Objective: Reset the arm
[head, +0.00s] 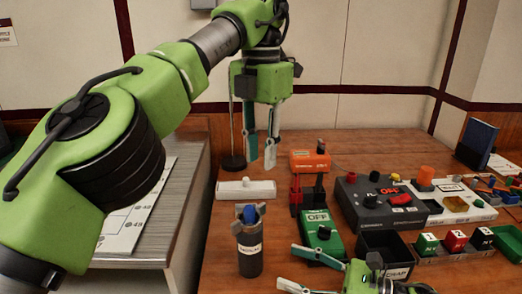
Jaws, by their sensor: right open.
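My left gripper (261,160) hangs fingers-down over the back left of the wooden table, with its two fingers apart and nothing between them. It is above and behind the white block (245,189). My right gripper (287,267) is low at the front, with fingers pointing left and spread apart. It is empty, in front of the green box marked OFF (318,217) and to the right of the dark canister (249,255). My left arm crosses the upper left of the view.
A blue upright panel (477,143) stands at the back right.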

